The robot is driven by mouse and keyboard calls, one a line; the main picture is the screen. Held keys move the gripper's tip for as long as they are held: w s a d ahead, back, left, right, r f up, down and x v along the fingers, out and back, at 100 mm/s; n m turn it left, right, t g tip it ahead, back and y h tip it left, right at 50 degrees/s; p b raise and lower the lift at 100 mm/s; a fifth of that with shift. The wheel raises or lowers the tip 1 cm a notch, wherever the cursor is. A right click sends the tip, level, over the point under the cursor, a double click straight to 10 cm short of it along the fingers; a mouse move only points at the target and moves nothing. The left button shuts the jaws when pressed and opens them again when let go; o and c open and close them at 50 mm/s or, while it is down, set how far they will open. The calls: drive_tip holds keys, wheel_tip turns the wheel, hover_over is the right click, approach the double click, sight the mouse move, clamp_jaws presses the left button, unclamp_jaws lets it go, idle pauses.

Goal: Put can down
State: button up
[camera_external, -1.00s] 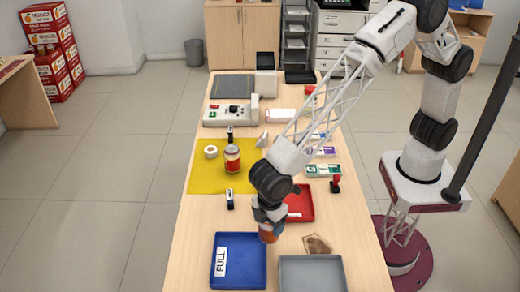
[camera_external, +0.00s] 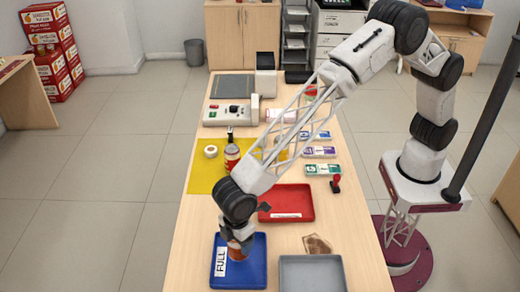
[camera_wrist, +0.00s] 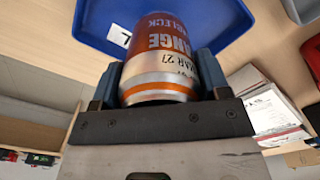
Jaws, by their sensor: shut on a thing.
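An orange and silver can (camera_wrist: 165,50) is held between the fingers of my gripper (camera_wrist: 160,82). In the external view my gripper (camera_external: 238,241) points down over the blue tray (camera_external: 254,275), which has a "FULL" label. There the can is mostly hidden by the gripper, with a little orange showing. In the wrist view the blue tray (camera_wrist: 95,18) lies behind the can. I cannot tell whether the can touches the tray floor.
A red tray (camera_external: 290,201) lies behind and right of the blue tray, and a grey tray (camera_external: 312,272) to its right. A brown flat item (camera_external: 316,243) lies between them. A jar (camera_external: 232,157) stands on the yellow mat (camera_external: 203,178).

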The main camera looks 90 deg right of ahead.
drive_tip(key=shift+f, duration=0.1)
drive_tip(key=shift+f, duration=1.65)
drive_tip(key=shift+f, duration=0.1)
drive_tip(key=o, duration=1.1)
drive_tip(key=shift+f, duration=0.1)
drive_tip(key=shift+o, duration=0.2)
wheel_tip(320, 180, up, 12)
drive_tip(key=shift+r, duration=0.2)
